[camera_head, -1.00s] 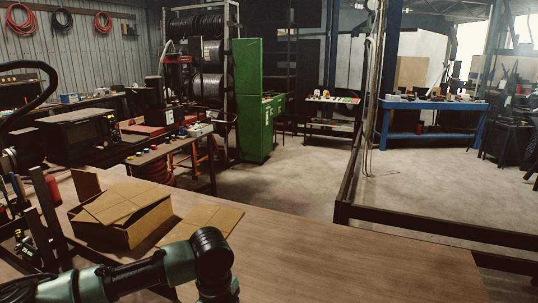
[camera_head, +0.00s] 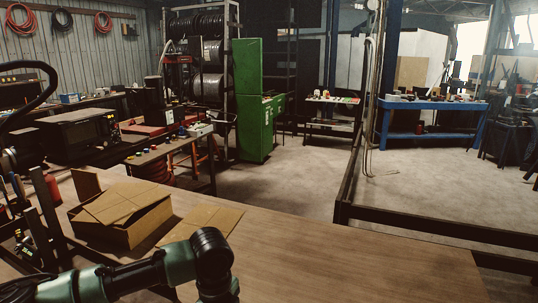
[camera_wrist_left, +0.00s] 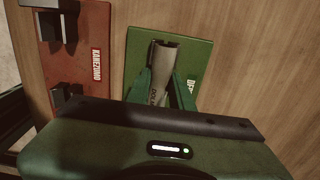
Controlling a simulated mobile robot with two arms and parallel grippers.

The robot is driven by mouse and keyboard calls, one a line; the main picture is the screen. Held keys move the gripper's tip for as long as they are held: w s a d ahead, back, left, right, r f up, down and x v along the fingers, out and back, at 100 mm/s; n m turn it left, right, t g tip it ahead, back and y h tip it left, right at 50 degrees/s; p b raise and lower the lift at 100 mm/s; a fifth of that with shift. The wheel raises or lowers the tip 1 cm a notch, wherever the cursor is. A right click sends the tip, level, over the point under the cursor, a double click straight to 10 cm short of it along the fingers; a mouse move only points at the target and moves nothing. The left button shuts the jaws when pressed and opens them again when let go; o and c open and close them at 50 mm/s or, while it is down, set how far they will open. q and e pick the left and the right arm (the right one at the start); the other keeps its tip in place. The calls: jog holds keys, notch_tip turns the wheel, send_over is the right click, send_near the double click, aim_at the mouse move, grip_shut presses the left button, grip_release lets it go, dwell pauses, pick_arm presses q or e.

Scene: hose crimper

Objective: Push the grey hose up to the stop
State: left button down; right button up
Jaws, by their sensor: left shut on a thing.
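In the left wrist view my left gripper (camera_wrist_left: 162,92) is shut on the grey hose (camera_wrist_left: 162,62), one green finger on each side. The hose is a short grey tube with dark lettering along it, and its far end shows beyond the fingertips. It lies over a green plate (camera_wrist_left: 198,58) with white lettering, partly covered by the fingers. I cannot make out a stop or whether the hose touches one. In the head view only my left arm shows at the bottom; its gripper is out of the picture. My right gripper is in neither view.
A red plate (camera_wrist_left: 85,60) with dark blocks lies left of the green plate on the wooden table. In the head view an open cardboard box (camera_head: 125,215) stands on the table (camera_head: 340,250). The table's right part is clear.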

pick_arm(q)
jog(key=shift+s+d+p, duration=0.3)
jog(key=shift+d+p, duration=0.3)
jog(key=shift+d, duration=0.1)
jog(key=shift+s+d+p, duration=0.3)
jog(key=shift+d+p, duration=0.3)
jog(key=shift+d, duration=0.05)
jog(key=shift+c, duration=1.8)
grip_release()
jog(key=shift+d, duration=0.1)
notch_tip(320, 180, up, 9)
jog(key=p, duration=1)
jog(key=shift+f, duration=0.1)
